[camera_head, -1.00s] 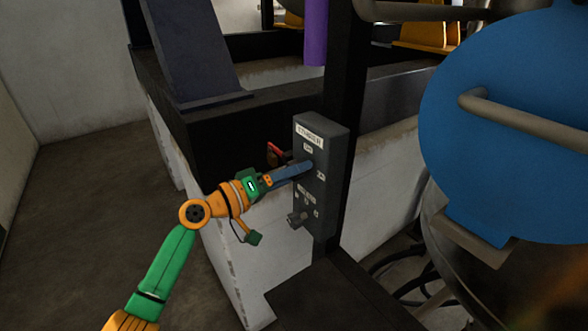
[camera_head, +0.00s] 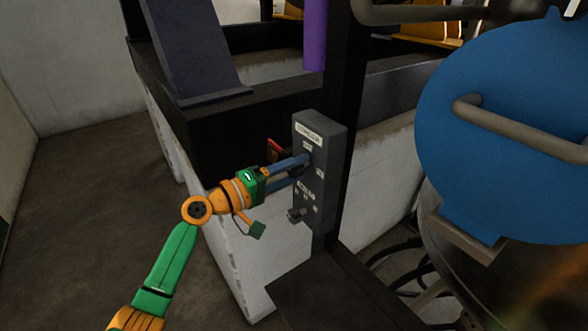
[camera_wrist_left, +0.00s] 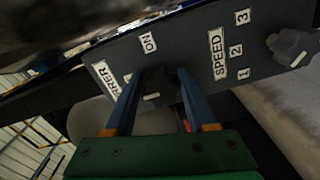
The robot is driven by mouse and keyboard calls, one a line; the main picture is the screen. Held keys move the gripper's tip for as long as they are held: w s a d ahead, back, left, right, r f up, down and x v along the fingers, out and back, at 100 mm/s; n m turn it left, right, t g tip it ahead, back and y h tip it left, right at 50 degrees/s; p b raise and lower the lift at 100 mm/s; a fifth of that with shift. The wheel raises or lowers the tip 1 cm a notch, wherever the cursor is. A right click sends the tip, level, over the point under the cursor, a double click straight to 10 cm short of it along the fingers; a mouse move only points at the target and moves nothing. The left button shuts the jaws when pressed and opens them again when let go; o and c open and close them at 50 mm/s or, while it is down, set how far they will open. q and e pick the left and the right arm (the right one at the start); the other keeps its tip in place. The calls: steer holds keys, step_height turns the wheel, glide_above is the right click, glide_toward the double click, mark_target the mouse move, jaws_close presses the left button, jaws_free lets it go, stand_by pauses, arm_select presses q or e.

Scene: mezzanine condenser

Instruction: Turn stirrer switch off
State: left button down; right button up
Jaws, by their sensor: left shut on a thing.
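The grey control box (camera_head: 327,140) with a "STIRRER" label stands on a dark post in the head view. My left gripper (camera_head: 303,167) reaches its upper part from the left. In the left wrist view, the dark stirrer switch knob (camera_wrist_left: 156,88) sits between the two blue fingers of my left gripper (camera_wrist_left: 155,86), which is shut on it. The knob has a short white mark. An "ON" label (camera_wrist_left: 148,42) lies beyond the knob; another label beside it is partly hidden by a finger. My right gripper is not in view.
The speed knob (camera_head: 297,215) sticks out low on the box; it also shows in the wrist view (camera_wrist_left: 292,46), beside numbers. A red-handled part (camera_head: 274,147) is behind the box's left side. A big blue vessel end (camera_head: 490,130) stands right. Floor at left is clear.

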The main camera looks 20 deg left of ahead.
mark_target(291, 173)
arm_select(q)
steer(key=shift+f, duration=0.1)
steer(key=shift+c, duration=1.2)
jaws_free()
steer(key=b+v, duration=0.3)
steer(key=v, duration=0.3)
steer(key=shift+s+a+f, duration=0.15)
steer(key=shift+s+a, duration=0.05)
steer(key=shift+s, duration=0.1)
steer(key=shift+s+a, duration=0.1)
steer(key=shift+s, duration=0.05)
